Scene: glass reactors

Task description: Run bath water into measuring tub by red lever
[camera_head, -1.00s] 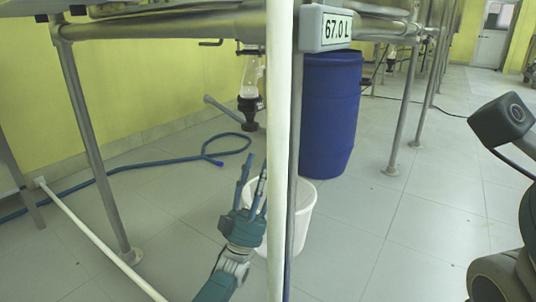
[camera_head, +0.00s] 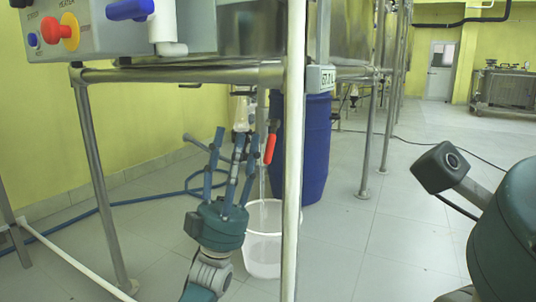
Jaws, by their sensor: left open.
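The red lever (camera_head: 269,149) points downward under the steel frame, just right of my left gripper's fingertips. My left gripper (camera_head: 236,145) is open, fingers pointing up, with nothing seen between them. Whether a finger touches the lever I cannot tell. The white measuring tub (camera_head: 262,255) stands on the floor behind and right of my gripper, partly hidden by a white upright pipe. A pale vertical streak (camera_head: 263,205), which looks like running water, reaches down into the tub. The display box (camera_head: 321,79) is turned, so its reading is unclear. My right gripper is out of view.
A blue drum (camera_head: 315,150) stands behind the tub. A control panel (camera_head: 95,25) with a red knob and a blue handle (camera_head: 130,9) is at upper left. A blue hose (camera_head: 130,203) lies on the floor.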

